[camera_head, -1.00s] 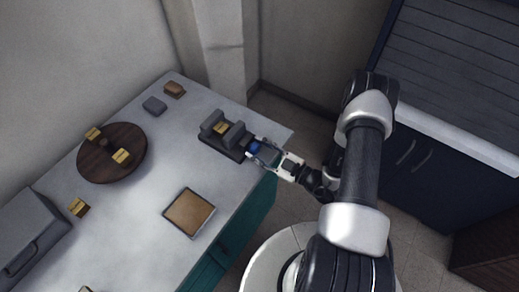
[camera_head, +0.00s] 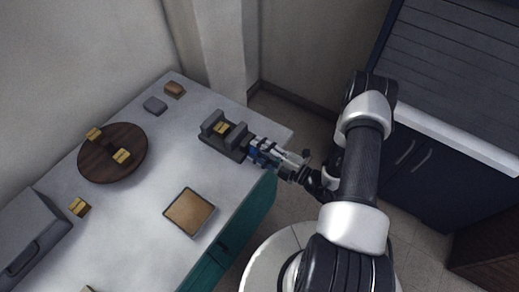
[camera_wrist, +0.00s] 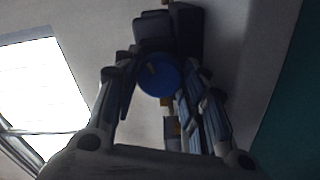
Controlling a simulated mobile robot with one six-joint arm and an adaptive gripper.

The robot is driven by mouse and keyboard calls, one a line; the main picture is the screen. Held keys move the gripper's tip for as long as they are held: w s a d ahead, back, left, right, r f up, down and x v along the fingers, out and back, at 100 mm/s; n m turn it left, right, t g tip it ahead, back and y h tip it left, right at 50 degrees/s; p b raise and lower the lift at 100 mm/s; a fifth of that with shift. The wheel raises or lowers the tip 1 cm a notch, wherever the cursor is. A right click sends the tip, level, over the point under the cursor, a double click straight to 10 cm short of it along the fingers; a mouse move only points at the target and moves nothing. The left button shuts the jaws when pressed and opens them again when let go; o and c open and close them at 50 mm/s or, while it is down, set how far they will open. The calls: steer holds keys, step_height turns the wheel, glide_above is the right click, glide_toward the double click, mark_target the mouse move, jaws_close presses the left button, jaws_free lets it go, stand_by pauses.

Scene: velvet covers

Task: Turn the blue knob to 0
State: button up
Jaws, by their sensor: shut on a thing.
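The blue knob (camera_wrist: 159,76) shows in the wrist view as a round blue face with a small tan mark near its upper left. It sits on the end of a dark grey device (camera_head: 222,137) with a yellow block (camera_head: 221,128) between its uprights. My gripper (camera_wrist: 158,88) is shut on the knob, with fingers on both sides of it. In the head view my gripper (camera_head: 256,151) reaches the device from the right and covers most of the knob. Any numbers on the knob are too small to read.
The device stands near the right edge of the grey table (camera_head: 160,250). A tan square tray (camera_head: 190,233) lies in front of it. A round brown board (camera_head: 97,167) with yellow blocks is at the left. Grey (camera_head: 155,106) and brown (camera_head: 174,89) blocks lie at the back.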

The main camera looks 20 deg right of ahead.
steer(key=n, duration=0.5)
steer(key=shift+n, duration=0.3)
steer(key=n, duration=0.5)
steer(key=shift+n, duration=0.3)
steer(key=o, duration=1.1)
steer(key=shift+v, duration=4)
steer(key=shift+r, duration=0.1)
